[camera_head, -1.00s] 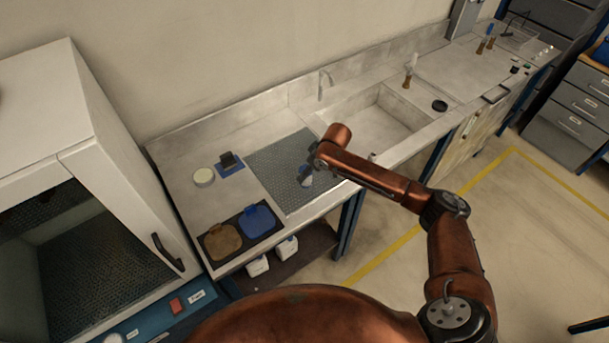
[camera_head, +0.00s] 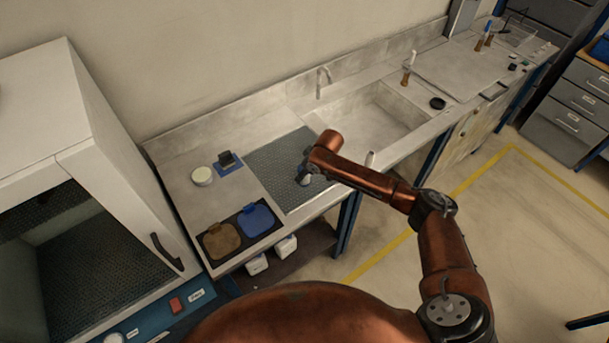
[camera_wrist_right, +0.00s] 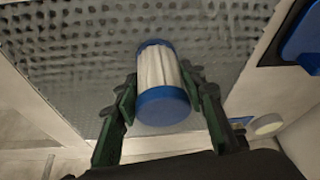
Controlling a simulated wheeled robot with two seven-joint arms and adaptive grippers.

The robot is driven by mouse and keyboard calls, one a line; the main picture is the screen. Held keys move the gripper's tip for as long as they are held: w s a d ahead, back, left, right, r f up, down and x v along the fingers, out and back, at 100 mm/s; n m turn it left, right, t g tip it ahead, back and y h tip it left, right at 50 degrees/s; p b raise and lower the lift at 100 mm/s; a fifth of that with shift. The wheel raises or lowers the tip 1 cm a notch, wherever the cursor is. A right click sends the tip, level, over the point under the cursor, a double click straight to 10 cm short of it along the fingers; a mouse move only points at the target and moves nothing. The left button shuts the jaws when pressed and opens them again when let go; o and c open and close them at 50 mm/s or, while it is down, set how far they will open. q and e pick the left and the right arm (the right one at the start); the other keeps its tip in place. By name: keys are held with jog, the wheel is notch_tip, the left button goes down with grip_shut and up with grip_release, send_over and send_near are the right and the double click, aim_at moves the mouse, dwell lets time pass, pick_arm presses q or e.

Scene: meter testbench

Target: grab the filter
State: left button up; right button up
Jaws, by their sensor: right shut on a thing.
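The filter is a white pleated cylinder with blue end caps. In the right wrist view the filter (camera_wrist_right: 158,82) sits between the two green and black fingers of my right gripper (camera_wrist_right: 160,100), which is shut on it. In the head view my right gripper (camera_head: 303,172) is over the dark textured mat (camera_head: 275,163), and the filter shows only as a small pale and blue shape, mostly hidden by the wrist. I cannot tell whether the filter touches the mat. My left gripper is not in view.
Left of the mat are a round white-lidded dish (camera_head: 202,176), a small dark device (camera_head: 226,160) on a blue pad, and a brown pad (camera_head: 221,241) beside a blue pad (camera_head: 257,220). A sink (camera_head: 372,120) lies to the right. A white cabinet (camera_head: 95,185) stands at the left.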

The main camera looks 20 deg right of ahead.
jog(key=c, duration=0.6)
